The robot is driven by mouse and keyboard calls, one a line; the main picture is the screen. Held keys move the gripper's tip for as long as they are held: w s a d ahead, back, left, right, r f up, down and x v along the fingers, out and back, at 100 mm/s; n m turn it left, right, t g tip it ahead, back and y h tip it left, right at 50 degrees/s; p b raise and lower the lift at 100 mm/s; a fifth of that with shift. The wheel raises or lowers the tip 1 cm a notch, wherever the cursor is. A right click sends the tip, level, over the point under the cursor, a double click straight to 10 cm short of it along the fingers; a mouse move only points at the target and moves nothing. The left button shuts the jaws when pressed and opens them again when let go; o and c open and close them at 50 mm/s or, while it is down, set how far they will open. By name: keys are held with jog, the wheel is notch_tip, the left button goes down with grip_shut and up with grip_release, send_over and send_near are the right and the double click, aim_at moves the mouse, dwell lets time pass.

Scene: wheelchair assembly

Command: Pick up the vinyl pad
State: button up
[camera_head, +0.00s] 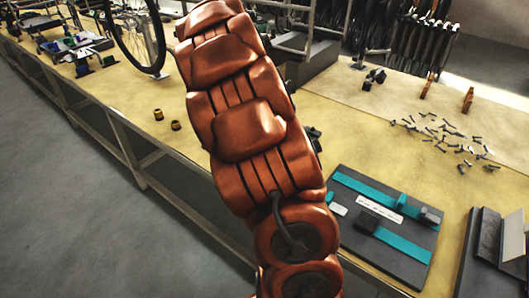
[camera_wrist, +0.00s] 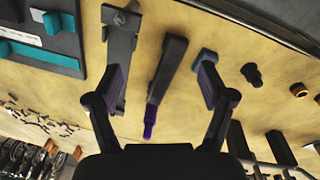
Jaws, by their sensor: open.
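No thing is plainly marked as the vinyl pad, and I cannot tell for certain which one it is. In the wrist view, a dark, long, tapered piece (camera_wrist: 172,62) with a purple end lies over the tan tabletop (camera_wrist: 225,30). My gripper (camera_wrist: 162,78) is open, with its two fingers apart on either side of this piece. I see no contact between the fingers and the piece. A grey, long bracket-like part (camera_wrist: 121,32) shows by the left finger. In the head view, my orange arm hides the gripper and the table behind it.
In the head view, a dark board with teal strips (camera_head: 383,238) lies right of my arm. Scattered small bolts (camera_head: 445,136) lie beyond it. A dark angled holder (camera_head: 487,245) stands at the right edge. Two small brown cylinders (camera_head: 175,125) sit left of my arm. A wheel (camera_head: 137,35) stands farther back.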

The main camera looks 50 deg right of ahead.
jog(key=w+d+f+m, duration=0.1)
jog(key=d+f, duration=0.2)
jog(key=d, duration=0.2)
jog(key=w+d+f+m, duration=0.1)
jog(key=w+d+f, duration=0.1)
jog(key=d+f, duration=0.1)
jog(key=w+d+f+m+b, duration=0.1)
jog(key=d+f, duration=0.3)
jog(key=d, duration=0.2)
jog(key=shift+w+d+m+t+y, duration=0.35)
jog(key=shift+w+m+t+y, duration=0.05)
jog(key=shift+f+p, duration=1.1)
jog(key=shift+f, duration=2.8)
jog(key=c, duration=1.3)
jog(key=shift+c, duration=0.2)
